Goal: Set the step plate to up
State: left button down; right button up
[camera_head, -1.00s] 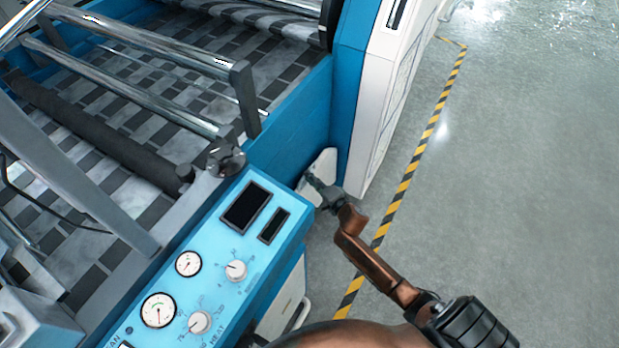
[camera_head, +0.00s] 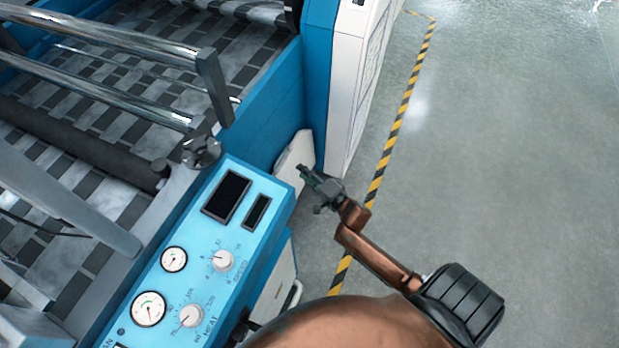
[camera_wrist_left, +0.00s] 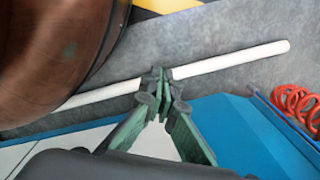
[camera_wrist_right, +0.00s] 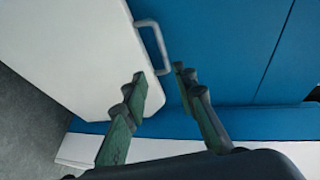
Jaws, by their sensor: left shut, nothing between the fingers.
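A white plate (camera_head: 292,160), which may be the step plate, shows against the blue machine side beyond my right gripper (camera_head: 309,176) in the head view. The right wrist view shows a white panel (camera_wrist_right: 75,55) with a grey bar handle (camera_wrist_right: 155,42) on its edge, seemingly this plate. My right gripper (camera_wrist_right: 159,78) is open and empty, its fingertips apart and just short of the handle; contact is not visible. The plate's tilt is unclear. My left gripper (camera_wrist_left: 158,80) is shut and empty, in front of a long white bar (camera_wrist_left: 230,60); it is outside the head view.
The blue control panel (camera_head: 195,265) with gauges and knobs stands left of my right arm. A white cabinet (camera_head: 352,85) rises beyond the plate. Grey floor with a striped line (camera_head: 390,145) is open to the right. A red coiled hose (camera_wrist_left: 298,105) is near my left gripper.

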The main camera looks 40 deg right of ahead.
jog(key=shift+v, duration=1.7)
